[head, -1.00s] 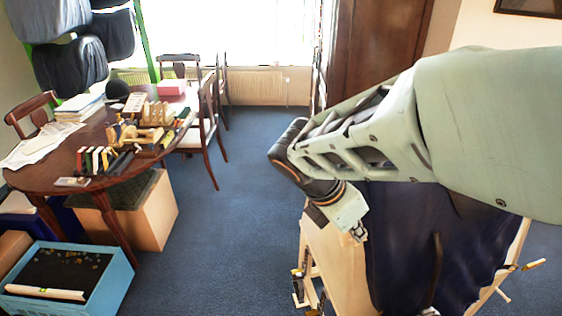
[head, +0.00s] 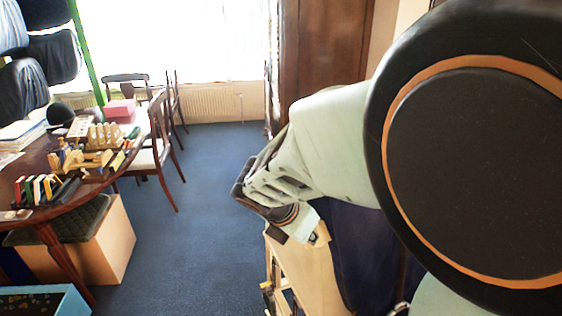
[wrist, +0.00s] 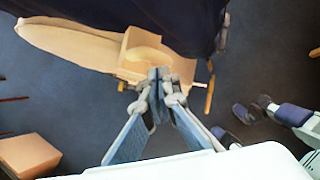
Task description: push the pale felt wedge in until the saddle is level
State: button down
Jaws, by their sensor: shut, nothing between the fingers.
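My gripper (wrist: 157,90) is shut and empty in the wrist view, its fingertips over the end of a pale wooden stand (wrist: 75,44). I cannot tell whether they touch it. A dark navy covering or saddle (wrist: 160,18) lies over the stand, and it also shows in the head view (head: 352,250). A pale, block-like piece (wrist: 145,48) sits at the stand's end, just beyond the fingertips. I cannot tell whether it is the felt wedge. In the head view my gripper (head: 320,236) is small beside the stand (head: 300,268). The saddle's tilt cannot be judged.
A round wooden table (head: 95,180) with tools stands at the left, with chairs behind it. Blue carpet (head: 195,240) is clear between table and stand. My arm hides the right side.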

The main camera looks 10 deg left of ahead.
jog(key=shift+w+d+f, duration=0.1)
jog(key=shift+w+d, duration=0.15)
jog(key=shift+d, duration=0.05)
jog(key=shift+d, duration=0.1)
